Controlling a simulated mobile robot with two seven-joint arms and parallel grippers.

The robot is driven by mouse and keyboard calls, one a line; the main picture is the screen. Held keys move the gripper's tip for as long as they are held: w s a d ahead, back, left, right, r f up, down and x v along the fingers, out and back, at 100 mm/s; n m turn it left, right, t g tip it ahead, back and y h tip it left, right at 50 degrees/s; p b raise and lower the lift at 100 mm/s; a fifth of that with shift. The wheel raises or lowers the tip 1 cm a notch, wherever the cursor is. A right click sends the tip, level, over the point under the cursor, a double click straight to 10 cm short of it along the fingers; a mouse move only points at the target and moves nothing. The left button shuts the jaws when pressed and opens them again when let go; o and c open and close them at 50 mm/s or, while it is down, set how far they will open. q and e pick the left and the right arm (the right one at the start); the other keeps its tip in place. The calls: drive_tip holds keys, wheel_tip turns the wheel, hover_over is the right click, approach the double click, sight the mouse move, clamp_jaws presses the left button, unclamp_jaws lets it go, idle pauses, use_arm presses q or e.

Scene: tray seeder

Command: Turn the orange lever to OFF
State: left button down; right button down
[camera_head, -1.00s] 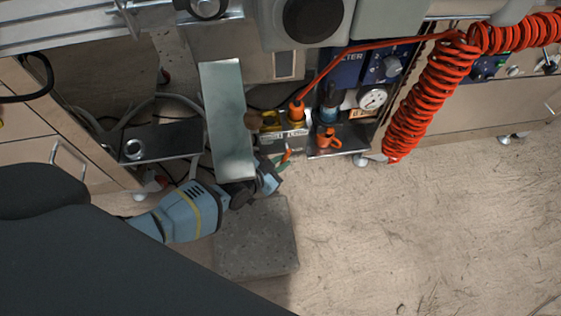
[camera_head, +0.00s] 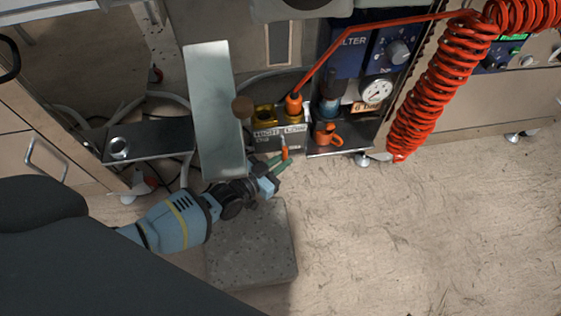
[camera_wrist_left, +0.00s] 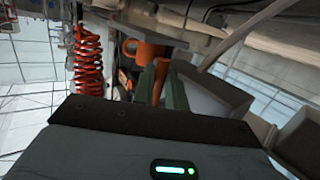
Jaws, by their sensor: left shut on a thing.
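The orange lever (camera_head: 285,153) sits on the front of a metal block with a printed label, low on the machine. My left gripper (camera_head: 279,161) reaches it from the lower left, its green fingers at the lever. In the left wrist view the two green fingers (camera_wrist_left: 161,88) are closed around the orange lever (camera_wrist_left: 158,82), with orange showing between them. The fingers hide part of the lever. My right gripper is not in view.
An orange fitting (camera_head: 326,134) stands just right of the lever. A metal plate (camera_head: 214,110) hangs over my wrist. A red coiled hose (camera_head: 430,95), a gauge (camera_head: 376,91) and a blue filter unit (camera_head: 345,55) are to the right. A grey slab (camera_head: 250,250) lies below on open floor.

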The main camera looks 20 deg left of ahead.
use_arm(q)
drive_tip(key=c, duration=1.7)
unclamp_jaws()
drive_tip(key=shift+c, duration=0.2)
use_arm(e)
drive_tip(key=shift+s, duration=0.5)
use_arm(q)
drive_tip(key=shift+s, duration=0.15)
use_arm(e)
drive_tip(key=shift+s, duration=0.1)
